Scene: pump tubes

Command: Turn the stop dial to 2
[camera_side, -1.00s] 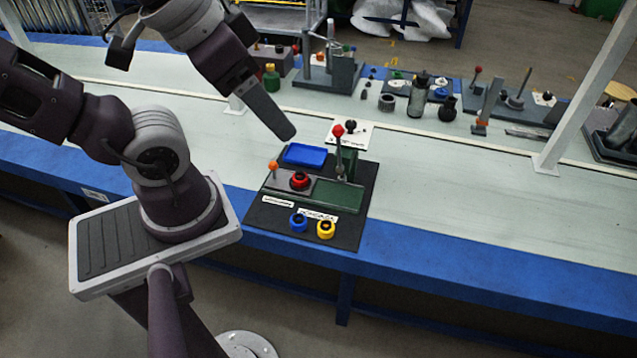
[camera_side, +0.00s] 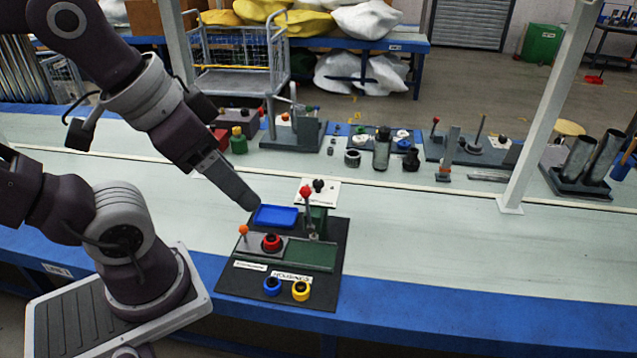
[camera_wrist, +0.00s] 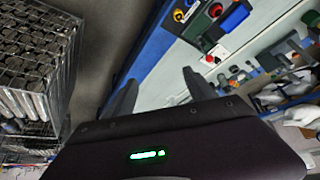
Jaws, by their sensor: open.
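A white plate (camera_side: 330,196) with a small black knob (camera_side: 318,185) stands at the back of the black pump board. The knob looks like the stop dial, but its markings are too small to read. A red-topped lever (camera_side: 307,193) rises just in front of it. My gripper (camera_side: 248,204) is above the table, left of the blue tray and apart from the knob. In the wrist view my gripper (camera_wrist: 160,92) shows two separated fingers with nothing between them. The white plate also shows there (camera_wrist: 219,52), but the knob's setting cannot be made out.
The black board (camera_side: 333,262) carries a blue tray (camera_side: 275,216), a red knob (camera_side: 271,242), an orange-topped lever (camera_side: 244,231), and blue (camera_side: 272,286) and yellow (camera_side: 300,290) rings. Several fixtures line the back. The table right of the board is clear.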

